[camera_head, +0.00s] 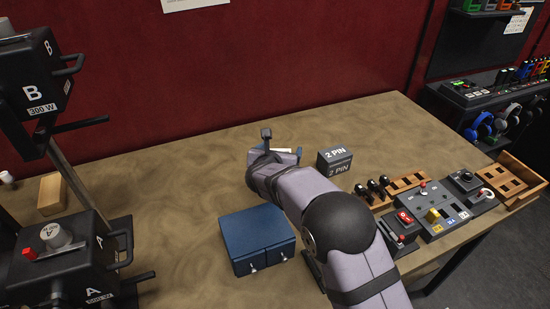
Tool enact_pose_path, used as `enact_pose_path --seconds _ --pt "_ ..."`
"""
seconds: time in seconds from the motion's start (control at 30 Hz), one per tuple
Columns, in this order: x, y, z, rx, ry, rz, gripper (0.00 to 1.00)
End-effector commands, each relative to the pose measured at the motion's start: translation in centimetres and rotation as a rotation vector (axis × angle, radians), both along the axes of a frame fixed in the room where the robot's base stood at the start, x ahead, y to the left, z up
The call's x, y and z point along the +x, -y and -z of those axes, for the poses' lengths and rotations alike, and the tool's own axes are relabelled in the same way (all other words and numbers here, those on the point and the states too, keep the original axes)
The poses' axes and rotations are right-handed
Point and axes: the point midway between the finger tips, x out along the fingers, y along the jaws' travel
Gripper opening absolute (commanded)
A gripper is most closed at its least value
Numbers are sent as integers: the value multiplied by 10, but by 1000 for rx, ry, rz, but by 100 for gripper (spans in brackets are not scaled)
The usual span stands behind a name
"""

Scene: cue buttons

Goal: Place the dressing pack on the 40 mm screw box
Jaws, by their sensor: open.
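I cannot make out a dressing pack or a box marked 40 mm in this view. My gripper (282,143) is open above the back middle of the table, seen from behind. A small bluish thing with a white top (280,150) shows partly between and beyond its fingers. My wrist hides most of it, and I cannot tell whether they touch. A dark grey box marked "2 PIN" (336,170) stands to the right of my gripper, apart from it.
A blue two-drawer unit (258,238) stands in front of my gripper, left of my arm. Control panels (433,212) and a wooden rack (405,184) fill the right side. Dark lettered units (62,262) and a wooden block (52,193) are at left. The table (180,190) is clear at left centre.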

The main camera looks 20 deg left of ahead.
Motion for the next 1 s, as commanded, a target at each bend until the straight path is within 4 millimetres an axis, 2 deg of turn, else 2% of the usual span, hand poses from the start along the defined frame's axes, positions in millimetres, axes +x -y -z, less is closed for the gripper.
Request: enact_pose_path --seconds 0.6,0.8,1.0 --pt "-81 15 -39 2 2 0 80" --pt "-93 17 -45 1 0 0 80" --pt "-96 18 -46 0 0 1 80"
